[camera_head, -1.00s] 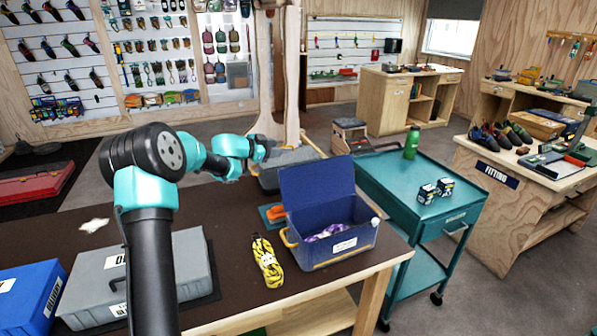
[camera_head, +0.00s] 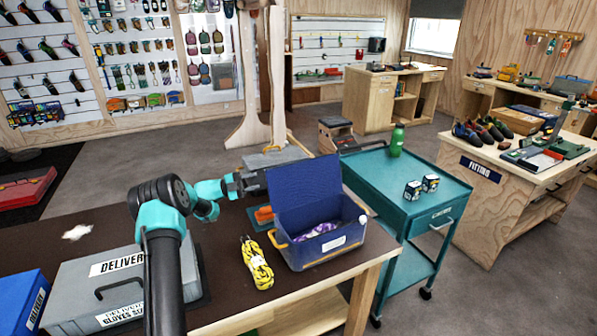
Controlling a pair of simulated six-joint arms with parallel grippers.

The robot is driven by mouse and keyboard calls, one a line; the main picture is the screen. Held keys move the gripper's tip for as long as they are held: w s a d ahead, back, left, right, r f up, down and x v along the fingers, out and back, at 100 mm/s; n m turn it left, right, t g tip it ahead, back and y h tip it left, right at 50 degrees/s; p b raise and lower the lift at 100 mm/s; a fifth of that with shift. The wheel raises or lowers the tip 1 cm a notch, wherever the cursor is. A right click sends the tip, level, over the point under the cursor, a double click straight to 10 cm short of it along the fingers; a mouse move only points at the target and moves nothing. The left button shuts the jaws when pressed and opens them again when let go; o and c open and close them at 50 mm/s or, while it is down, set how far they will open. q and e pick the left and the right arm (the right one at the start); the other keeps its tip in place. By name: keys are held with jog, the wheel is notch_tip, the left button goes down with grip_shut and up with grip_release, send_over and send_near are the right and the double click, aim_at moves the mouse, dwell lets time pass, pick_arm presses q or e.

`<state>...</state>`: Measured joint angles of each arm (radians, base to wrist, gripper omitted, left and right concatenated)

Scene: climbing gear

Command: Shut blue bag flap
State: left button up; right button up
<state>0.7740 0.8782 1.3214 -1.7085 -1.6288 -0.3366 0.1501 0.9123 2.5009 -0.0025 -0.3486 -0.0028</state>
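The blue bag (camera_head: 325,244) sits on the dark-topped workbench (camera_head: 225,228), near its right end. Its blue flap (camera_head: 303,192) stands up at the back, so the bag is open. Something purple and white (camera_head: 316,230) lies inside. My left gripper (camera_head: 258,181) is at the left edge of the raised flap, level with its upper half. The flap seems to hide its fingertips, so I cannot tell whether it is open or shut, or whether it touches the flap. My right gripper is not in view.
A coiled yellow-black rope (camera_head: 256,263) lies left of the bag. An orange item (camera_head: 264,214) is just behind. A grey case (camera_head: 118,285) and a blue box (camera_head: 22,303) stand at left. A teal cart (camera_head: 400,200) with a green bottle (camera_head: 397,140) stands at right.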

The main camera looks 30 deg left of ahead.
aim_at(298, 170)
pick_arm(q)
jog(key=shift+d, duration=0.1)
jog(key=x, duration=1.7)
jog(key=shift+w+d, duration=0.1)
jog(key=shift+d, duration=0.05)
jog(key=shift+c, duration=0.3)
grip_shut()
